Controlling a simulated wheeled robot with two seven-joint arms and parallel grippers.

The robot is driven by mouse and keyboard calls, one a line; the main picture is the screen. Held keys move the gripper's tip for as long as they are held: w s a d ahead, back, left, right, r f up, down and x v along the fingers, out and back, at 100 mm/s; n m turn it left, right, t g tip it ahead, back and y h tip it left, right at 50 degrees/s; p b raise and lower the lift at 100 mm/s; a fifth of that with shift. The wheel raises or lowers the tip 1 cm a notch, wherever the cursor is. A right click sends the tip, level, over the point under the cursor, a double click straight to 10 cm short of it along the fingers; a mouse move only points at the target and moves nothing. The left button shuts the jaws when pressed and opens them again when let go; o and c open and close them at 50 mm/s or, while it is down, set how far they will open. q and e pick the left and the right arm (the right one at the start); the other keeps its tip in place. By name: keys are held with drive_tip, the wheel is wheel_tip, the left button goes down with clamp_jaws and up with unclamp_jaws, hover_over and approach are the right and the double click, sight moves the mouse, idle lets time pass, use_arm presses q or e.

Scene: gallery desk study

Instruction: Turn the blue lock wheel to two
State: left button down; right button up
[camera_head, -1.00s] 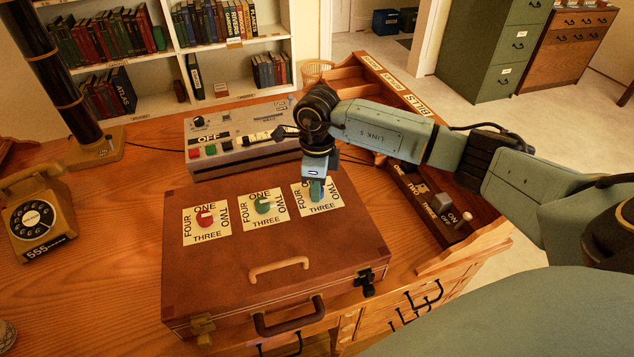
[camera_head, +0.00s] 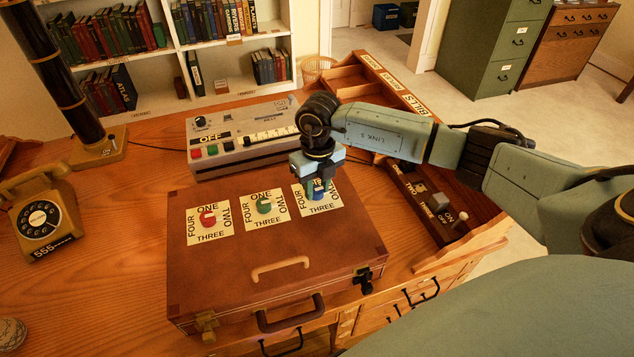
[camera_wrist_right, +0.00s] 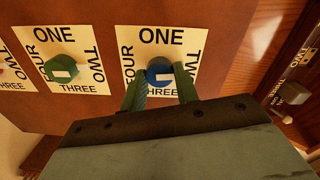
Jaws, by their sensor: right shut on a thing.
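The blue lock wheel (camera_wrist_right: 158,68) sits on the rightmost white card (camera_wrist_right: 190,40) of the brown case (camera_head: 220,270). The card carries ONE at the top, FOUR at the left and THREE at the bottom; its right side is partly covered by a finger. The wheel's white mark lies toward its right side in the wrist view. My right gripper (camera_head: 317,191) is shut on the wheel, with one green finger on each side of it. In the head view the wheel is mostly hidden by the fingers. My left gripper is out of view.
A red wheel (camera_head: 207,217) and a green wheel (camera_head: 264,205) sit on matching cards to the left. A grey switch box (camera_head: 235,150) stands behind the case. A wooden tray unit (camera_head: 425,185) is at the right, a telephone (camera_head: 45,215) at the left.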

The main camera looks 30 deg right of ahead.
sight(318, 189)
drive_tip(key=shift+m, duration=0.6)
drive_tip(key=o, duration=1)
wheel_tip(318, 189, up, 13)
drive_tip(key=shift+d+r, duration=0.15)
drive_tip(key=shift+r, duration=0.05)
drive_tip(key=shift+f, duration=0.1)
